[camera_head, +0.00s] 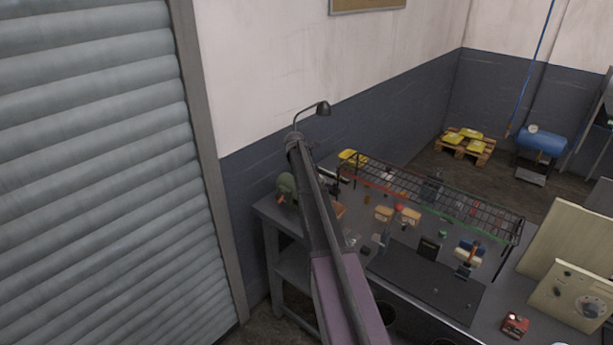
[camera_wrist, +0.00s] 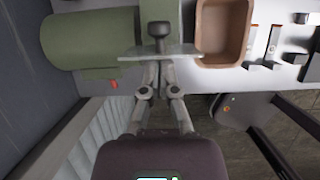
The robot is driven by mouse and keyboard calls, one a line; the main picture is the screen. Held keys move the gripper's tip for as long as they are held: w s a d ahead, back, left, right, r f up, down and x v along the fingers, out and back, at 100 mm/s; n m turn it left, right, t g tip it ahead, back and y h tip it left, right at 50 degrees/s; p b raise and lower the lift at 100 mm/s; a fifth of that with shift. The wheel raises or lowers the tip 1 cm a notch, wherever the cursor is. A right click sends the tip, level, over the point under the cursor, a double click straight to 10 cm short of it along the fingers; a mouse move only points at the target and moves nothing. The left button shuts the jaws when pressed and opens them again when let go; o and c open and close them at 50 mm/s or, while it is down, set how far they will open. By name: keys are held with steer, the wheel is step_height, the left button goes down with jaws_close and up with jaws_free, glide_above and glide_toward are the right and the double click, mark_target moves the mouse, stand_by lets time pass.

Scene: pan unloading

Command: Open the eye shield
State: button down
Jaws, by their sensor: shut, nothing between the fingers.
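A green rounded machine (camera_wrist: 90,42) lies across the top left of the wrist view. It also shows at the left end of the workbench in the head view (camera_head: 285,186). A clear, thin eye shield (camera_wrist: 188,51) sticks out at its right end, with a dark knob (camera_wrist: 159,31) over it. My gripper (camera_wrist: 159,66) is shut and empty, its fingertips right at the shield's near edge. I cannot tell whether they touch it. In the head view my arm hides the gripper and the shield.
A brown tray (camera_wrist: 246,32) stands close to the right of the shield. The workbench (camera_head: 420,285) carries a wire rack (camera_head: 450,197) and several small items. A desk lamp (camera_head: 323,108) stands behind my arm. A wall and a roller shutter (camera_head: 90,170) are to the left.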

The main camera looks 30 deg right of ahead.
steer(key=shift+r, duration=0.25)
steer(key=shift+r+p, duration=0.6)
steer(key=shift+p, duration=0.2)
steer(key=shift+s+a, duration=0.1)
steer(key=s+a+f+p+v, duration=0.1)
steer(key=a+p+v, duration=0.1)
steer(key=p+v, duration=0.7)
steer(key=shift+v, duration=1.1)
steer(key=shift+a+f, duration=0.1)
steer(key=shift+a, duration=0.15)
